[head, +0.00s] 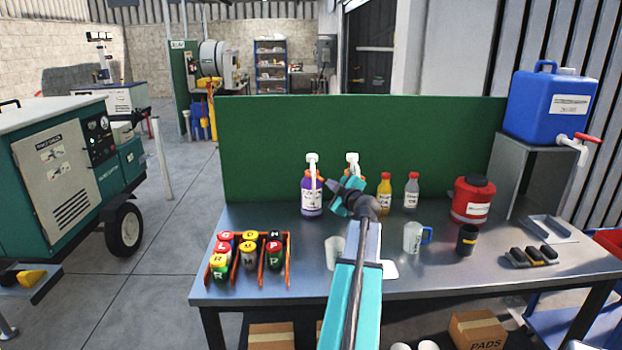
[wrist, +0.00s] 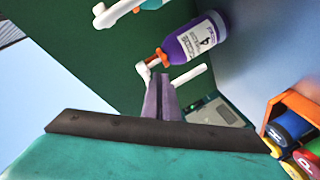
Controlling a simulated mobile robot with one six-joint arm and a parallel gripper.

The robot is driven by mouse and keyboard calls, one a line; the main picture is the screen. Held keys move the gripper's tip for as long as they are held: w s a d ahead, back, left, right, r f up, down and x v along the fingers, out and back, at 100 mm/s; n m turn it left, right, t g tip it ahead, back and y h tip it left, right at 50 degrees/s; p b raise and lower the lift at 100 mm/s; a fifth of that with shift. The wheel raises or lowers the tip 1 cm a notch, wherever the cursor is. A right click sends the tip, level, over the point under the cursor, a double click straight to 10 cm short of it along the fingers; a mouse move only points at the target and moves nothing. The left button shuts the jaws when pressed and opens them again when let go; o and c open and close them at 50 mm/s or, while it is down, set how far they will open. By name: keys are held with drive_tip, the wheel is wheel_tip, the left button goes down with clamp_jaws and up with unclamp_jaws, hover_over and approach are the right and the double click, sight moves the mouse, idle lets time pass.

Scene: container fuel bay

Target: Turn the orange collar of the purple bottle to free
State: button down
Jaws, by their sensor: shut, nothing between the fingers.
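The purple bottle (head: 310,201) stands upright on the metal bench, with a white label, an orange collar (head: 308,179) and a white pump head (head: 312,158). In the wrist view the bottle (wrist: 196,42) appears tilted at the upper middle, its orange collar (wrist: 156,58) just beyond my fingertips. My gripper (head: 331,186) is just right of the bottle, pointing left towards it. In the wrist view my gripper (wrist: 160,78) has its fingers together and empty. The fingertips overlap the white pump parts in that picture; I cannot tell whether they touch.
A second pump bottle (head: 353,163) stands behind my gripper, partly hidden. Yellow (head: 384,190) and grey (head: 411,192) bottles and a red canister (head: 472,200) stand to the right. A rack of coloured cans (head: 288,262) is front left. A green panel (head: 265,140) closes the back.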

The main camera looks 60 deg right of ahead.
drive_tip(key=shift+w+a, duration=0.1)
drive_tip(key=shift+w, duration=0.1)
drive_tip(key=p+x, duration=0.4)
drive_tip(key=x, duration=0.6)
drive_tip(key=shift+w+a, duration=0.2)
drive_tip(key=shift+w, duration=0.1)
